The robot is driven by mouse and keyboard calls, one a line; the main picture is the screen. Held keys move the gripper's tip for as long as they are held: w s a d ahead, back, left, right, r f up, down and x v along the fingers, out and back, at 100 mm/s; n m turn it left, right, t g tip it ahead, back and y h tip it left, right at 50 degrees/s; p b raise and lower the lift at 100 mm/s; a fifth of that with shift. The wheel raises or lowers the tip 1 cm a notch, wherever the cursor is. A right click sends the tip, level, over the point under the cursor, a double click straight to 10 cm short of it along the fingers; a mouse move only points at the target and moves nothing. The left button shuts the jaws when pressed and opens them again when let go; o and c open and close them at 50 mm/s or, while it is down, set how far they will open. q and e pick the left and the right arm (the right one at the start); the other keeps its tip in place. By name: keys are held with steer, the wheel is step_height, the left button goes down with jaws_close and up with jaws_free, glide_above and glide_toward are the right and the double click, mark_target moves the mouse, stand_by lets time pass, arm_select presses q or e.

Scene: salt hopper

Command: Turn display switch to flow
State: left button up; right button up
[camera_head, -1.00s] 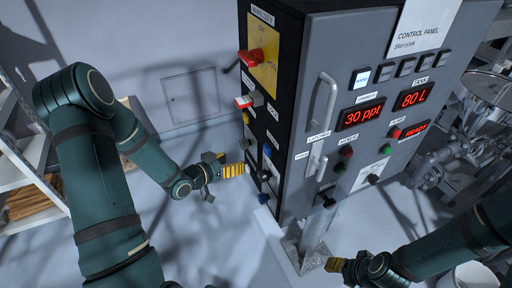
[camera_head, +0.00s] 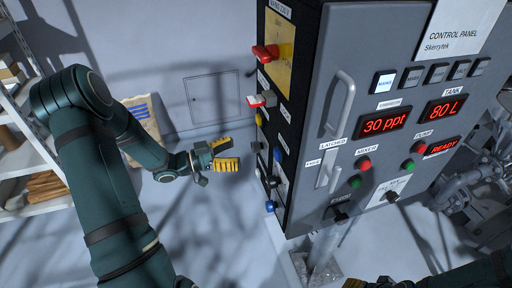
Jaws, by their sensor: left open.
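The grey control panel (camera_head: 410,75) fills the right of the head view. A black rotary knob (camera_head: 391,196) sits low on its front over a white label plate, and another black knob (camera_head: 341,214) is at its lower left. The labels are too small to read surely, so I cannot tell which is the display switch or its setting. My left gripper (camera_head: 236,154) is open and empty, with yellow-padded fingers, left of the cabinet's dark side and apart from it. My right gripper (camera_head: 365,284) is mostly cut off at the bottom edge; its jaws cannot be judged.
The cabinet's dark side carries a red handle (camera_head: 265,53), a red-and-white switch (camera_head: 262,100) and several small knobs. A long door handle (camera_head: 343,105) sticks out in front. Red displays read 30 ppt (camera_head: 387,123) and 80 L. Shelves (camera_head: 20,160) stand at left.

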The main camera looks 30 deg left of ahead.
mark_target(256, 148)
arm_select(q)
steer(key=x, duration=0.7)
steer(key=shift+d, duration=0.1)
steer(key=shift+o, duration=0.2)
jaws_close()
